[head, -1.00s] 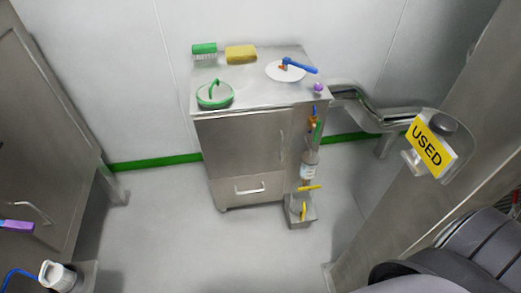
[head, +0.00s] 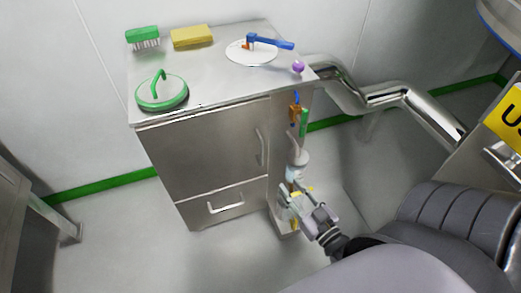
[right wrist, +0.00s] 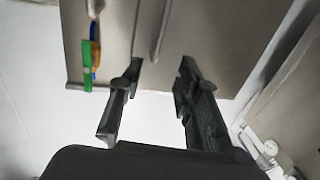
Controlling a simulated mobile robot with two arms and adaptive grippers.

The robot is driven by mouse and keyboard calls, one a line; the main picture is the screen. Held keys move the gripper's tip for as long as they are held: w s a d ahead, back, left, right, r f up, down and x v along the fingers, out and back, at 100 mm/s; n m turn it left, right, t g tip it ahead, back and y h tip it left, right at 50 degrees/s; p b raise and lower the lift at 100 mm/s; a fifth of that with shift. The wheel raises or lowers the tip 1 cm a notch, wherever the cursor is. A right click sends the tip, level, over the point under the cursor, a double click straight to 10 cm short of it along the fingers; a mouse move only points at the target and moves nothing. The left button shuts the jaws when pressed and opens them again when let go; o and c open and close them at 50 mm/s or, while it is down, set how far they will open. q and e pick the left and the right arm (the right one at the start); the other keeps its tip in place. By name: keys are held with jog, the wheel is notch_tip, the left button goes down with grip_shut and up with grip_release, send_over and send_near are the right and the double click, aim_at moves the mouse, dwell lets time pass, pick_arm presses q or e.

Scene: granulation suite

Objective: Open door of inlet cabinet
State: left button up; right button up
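The inlet cabinet (head: 205,150) is a steel cabinet in the middle of the head view. Its upper door looks closed and has a vertical bar handle (head: 262,147) near its right edge. A lower panel has a horizontal handle (head: 226,206). My right gripper (head: 300,193) is in front of the cabinet's lower right side, below and right of the door handle. In the right wrist view its two fingers (right wrist: 160,68) are apart with nothing between them. The cabinet front (right wrist: 215,45) and a bar handle (right wrist: 160,32) show ahead of them, not touching. My left gripper is out of view.
On top are a green brush (head: 142,35), yellow sponge (head: 192,37), green-rimmed lid (head: 162,92), white disc with blue-handled tool (head: 250,54) and purple knob (head: 298,67). Coloured fittings (head: 298,115) hang at the right side. A steel pipe (head: 400,95) runs right. Floor in front is clear.

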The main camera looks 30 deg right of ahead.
aim_at(262, 163)
jog(key=shift+w+d+b, duration=0.15)
jog(key=shift+w+b, duration=0.25)
jog(key=shift+w, duration=3.75)
jog(key=shift+w+d+b, duration=0.15)
jog(key=shift+w+b, duration=0.25)
jog(key=shift+w, duration=3.75)
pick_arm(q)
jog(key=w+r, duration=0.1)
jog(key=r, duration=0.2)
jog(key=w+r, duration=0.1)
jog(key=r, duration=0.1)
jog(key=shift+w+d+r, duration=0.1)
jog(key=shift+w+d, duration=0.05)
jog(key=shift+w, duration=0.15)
pick_arm(e)
grip_shut()
